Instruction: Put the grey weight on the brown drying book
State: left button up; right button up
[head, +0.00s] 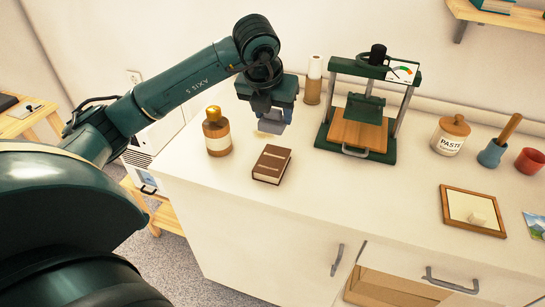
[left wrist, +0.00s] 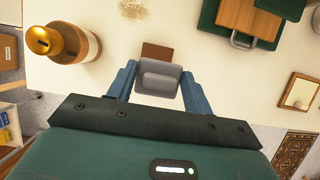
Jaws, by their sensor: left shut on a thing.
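The grey weight (left wrist: 158,78) is held between the two blue fingers of my left gripper (left wrist: 157,85) in the left wrist view. In the head view my left gripper (head: 271,116) is above the white counter, and the grey weight (head: 273,124) shows below its fingers. The brown drying book (head: 272,164) lies flat on the counter, lower in the picture than the gripper. In the left wrist view part of the brown book (left wrist: 157,51) shows past the weight, which hides the rest. My right gripper is not in view.
A brown bottle with a gold top (head: 217,134) stands left of the book. A green press with a wooden board (head: 358,134) stands to the right. A paste jar (head: 450,136) and a wooden frame (head: 472,211) are farther right. The counter (head: 345,200) right of the book is clear.

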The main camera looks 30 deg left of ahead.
pick_arm(q)
notch_tip(320, 180, down, 9)
jog(key=shift+p, duration=0.35)
jog(key=shift+f, duration=0.3)
jog(key=o, duration=1.3)
jog(key=shift+c, duration=0.2)
